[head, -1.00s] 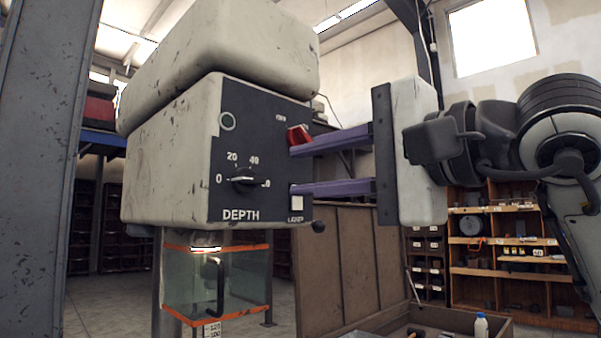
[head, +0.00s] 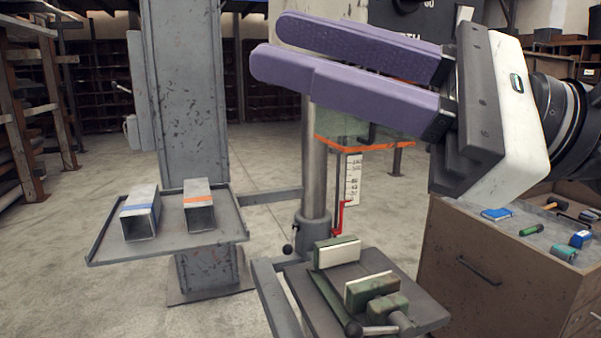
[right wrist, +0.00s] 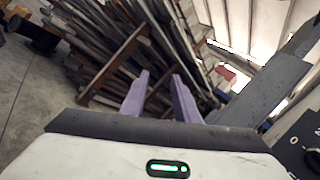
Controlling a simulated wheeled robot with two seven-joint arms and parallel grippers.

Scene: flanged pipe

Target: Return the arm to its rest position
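My right gripper (head: 272,47) comes in from the right at the top of the head view, close to the camera. Its two purple fingers point left and stand apart with nothing between them. The right wrist view also shows the fingers (right wrist: 160,75) apart and empty, with stacked lengths of stock in the background. The drill press's dark panel (head: 405,18) is partly hidden behind this gripper. My left gripper is not in view.
A grey tray (head: 110,250) at left holds two square tubes, one with a blue band (head: 141,212) and one with an orange band (head: 199,205). A vise (head: 365,275) sits at the bottom centre. A drawer cabinet (head: 490,262) with small tools stands at right. Open floor lies at left.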

